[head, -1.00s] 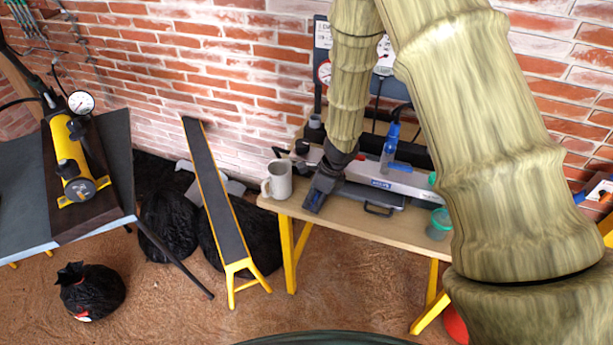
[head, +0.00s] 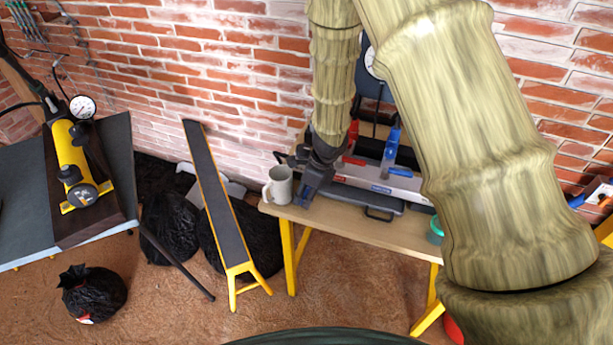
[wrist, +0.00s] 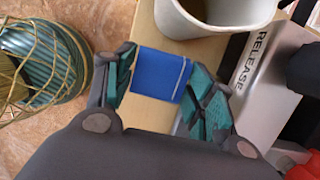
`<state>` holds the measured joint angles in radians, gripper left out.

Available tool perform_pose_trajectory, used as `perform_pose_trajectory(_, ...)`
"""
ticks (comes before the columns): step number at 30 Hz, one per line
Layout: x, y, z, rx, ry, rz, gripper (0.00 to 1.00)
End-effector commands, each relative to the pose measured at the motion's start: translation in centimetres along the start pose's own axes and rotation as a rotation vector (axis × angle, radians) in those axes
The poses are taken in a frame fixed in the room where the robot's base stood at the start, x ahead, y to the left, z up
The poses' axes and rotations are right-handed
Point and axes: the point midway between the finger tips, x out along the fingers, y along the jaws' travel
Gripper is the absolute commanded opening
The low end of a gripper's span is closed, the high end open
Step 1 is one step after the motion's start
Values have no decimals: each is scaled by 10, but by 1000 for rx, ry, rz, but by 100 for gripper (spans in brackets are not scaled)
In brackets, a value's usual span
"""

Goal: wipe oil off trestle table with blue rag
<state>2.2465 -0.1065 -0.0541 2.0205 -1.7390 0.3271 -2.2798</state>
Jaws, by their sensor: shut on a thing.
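The wooden-topped trestle table (head: 400,235) with yellow legs stands against the brick wall. My gripper (head: 305,194) is over its left front part, just right of a grey-white mug (head: 279,186). In the wrist view my gripper (wrist: 160,75) is shut on the folded blue rag (wrist: 160,73), which spans between the fingertips. The mug (wrist: 205,25) is just beyond the fingers there. I cannot tell whether the rag touches the tabletop (wrist: 150,40). No oil can be made out; my arm and gripper hide part of the table.
A grey case (head: 365,200), a long silver tool (head: 385,183) and a blue spray bottle (head: 391,150) crowd the table's back. A teal container (head: 436,232) stands at right. A narrow ramp-like board (head: 215,190) and black bags (head: 168,225) are left of the table.

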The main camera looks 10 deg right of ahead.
Motion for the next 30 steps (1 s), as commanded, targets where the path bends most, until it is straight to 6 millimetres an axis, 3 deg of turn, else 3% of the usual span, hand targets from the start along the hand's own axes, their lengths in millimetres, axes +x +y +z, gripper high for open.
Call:
perform_pose_trajectory(15, -45, 0, 14, -3, 0, 0, 29)
perform_pose_trajectory(30, -46, 0, 14, -2, 0, 0, 29)
